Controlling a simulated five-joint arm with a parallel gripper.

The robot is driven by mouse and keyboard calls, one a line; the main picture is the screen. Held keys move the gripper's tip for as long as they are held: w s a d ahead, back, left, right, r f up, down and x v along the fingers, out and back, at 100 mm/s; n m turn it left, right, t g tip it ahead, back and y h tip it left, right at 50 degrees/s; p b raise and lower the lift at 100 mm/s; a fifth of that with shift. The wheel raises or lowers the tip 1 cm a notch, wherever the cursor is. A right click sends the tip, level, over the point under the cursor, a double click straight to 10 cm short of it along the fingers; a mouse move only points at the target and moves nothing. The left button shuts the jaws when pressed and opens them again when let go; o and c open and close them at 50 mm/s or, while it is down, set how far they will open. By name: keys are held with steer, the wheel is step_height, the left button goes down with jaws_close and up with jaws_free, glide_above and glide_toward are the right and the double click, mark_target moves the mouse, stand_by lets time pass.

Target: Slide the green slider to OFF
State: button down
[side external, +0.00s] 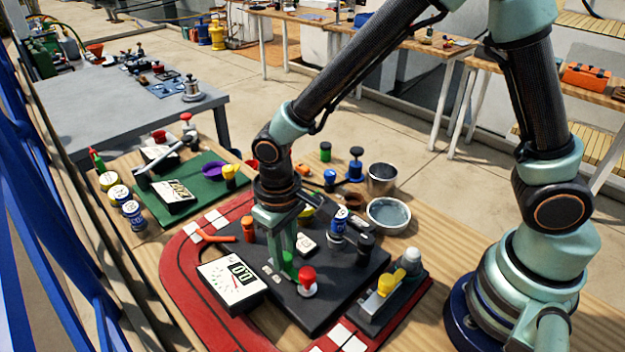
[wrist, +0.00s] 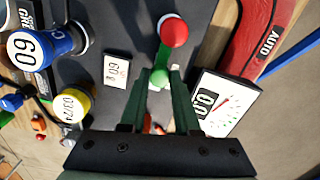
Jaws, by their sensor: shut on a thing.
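The green slider (side external: 288,259) stands on the dark panel (side external: 318,318), and its bright green knob also shows in the wrist view (wrist: 161,76). My gripper (side external: 284,262) points down at the panel, with its fingers shut on the green slider's knob. In the wrist view the fingertips of my gripper (wrist: 160,84) meet at the knob and partly cover it. Small pale labels (side external: 270,274) lie beside the fingertips; I cannot read an OFF mark. The slider's track is mostly hidden.
A red knob (side external: 307,276) on a pale base stands close to the slider. A white meter (side external: 230,281) reading 0.0 is left of my gripper. A blue dial (side external: 339,222) marked 60, an orange knob (side external: 248,228) and a yellow lever (side external: 388,282) stand nearby.

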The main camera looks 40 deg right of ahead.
steer(key=shift+w+a+r, duration=0.1)
steer(key=shift+w+a, duration=0.1)
steer(key=shift+w, duration=1.4)
steer(key=c, duration=0.6)
jaws_free()
steer(key=shift+s+d, duration=0.1)
step_height(320, 180, up, 12)
steer(key=s+d+r+m+t, duration=0.1)
steer(key=s+d+r+t, duration=0.2)
steer(key=d, duration=0.6)
steer(key=s+d+r+t, duration=0.2)
steer(key=s+d+r, duration=0.2)
steer(key=d, duration=0.5)
steer(key=shift+d+m+t, duration=0.35)
steer(key=shift+m+t, duration=0.05)
